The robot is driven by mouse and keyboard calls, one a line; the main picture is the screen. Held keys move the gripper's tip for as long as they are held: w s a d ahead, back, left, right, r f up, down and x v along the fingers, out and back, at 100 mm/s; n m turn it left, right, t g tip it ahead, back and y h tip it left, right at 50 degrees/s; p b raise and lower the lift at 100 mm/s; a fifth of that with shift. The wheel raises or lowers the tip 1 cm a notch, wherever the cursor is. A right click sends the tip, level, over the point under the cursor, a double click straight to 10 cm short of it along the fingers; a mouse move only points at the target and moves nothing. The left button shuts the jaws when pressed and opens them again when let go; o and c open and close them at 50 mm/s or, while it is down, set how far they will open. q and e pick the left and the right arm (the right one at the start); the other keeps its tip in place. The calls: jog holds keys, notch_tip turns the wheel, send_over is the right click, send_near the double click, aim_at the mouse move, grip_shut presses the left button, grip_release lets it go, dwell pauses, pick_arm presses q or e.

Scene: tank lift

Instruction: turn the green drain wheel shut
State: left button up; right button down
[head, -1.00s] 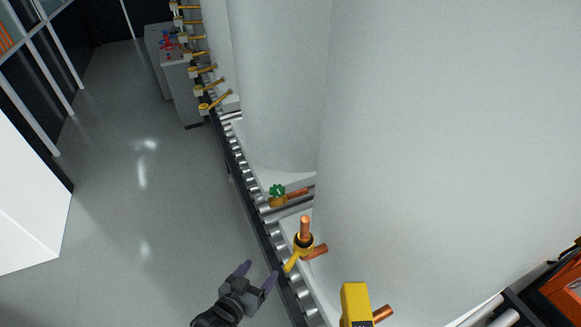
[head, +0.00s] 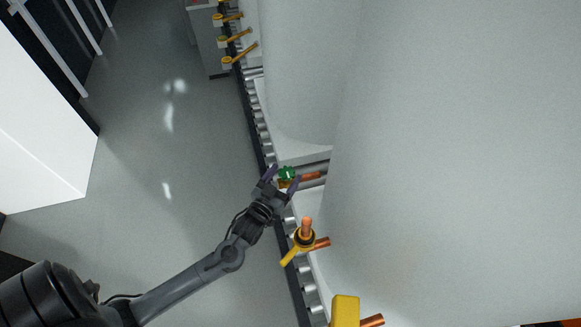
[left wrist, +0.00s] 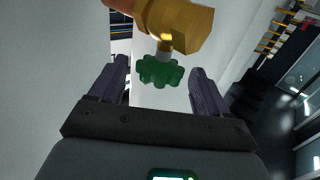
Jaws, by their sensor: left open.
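The green drain wheel (head: 287,173) sits on a brass valve on a copper pipe (head: 311,176) low beside the large white tank (head: 450,150). In the left wrist view the green wheel (left wrist: 160,71) lies between and slightly beyond the fingers, with the brass valve body (left wrist: 180,25) behind it. My left gripper (head: 282,181) is open at the wheel, one finger on each side. In the left wrist view the gripper (left wrist: 158,90) shows gaps between both fingers and the wheel. My right gripper is not in view.
A yellow-handled valve (head: 304,238) on a copper pipe stands nearer along the roller rail (head: 262,130). A yellow box (head: 345,311) is at the bottom. Several yellow handles (head: 235,40) line the far rail. The grey floor (head: 170,190) to the left is clear.

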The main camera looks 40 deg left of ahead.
aim_at(291, 167)
pick_arm(q)
jog(key=shift+w+a+f, duration=0.15)
jog(key=shift+w+a, duration=0.05)
jog(key=shift+w, duration=0.85)
jog(key=shift+w+a, duration=0.2)
jog(key=shift+w, duration=0.65)
jog(key=shift+c, duration=0.5)
jog(key=c, duration=0.9)
jog(key=shift+o, duration=0.2)
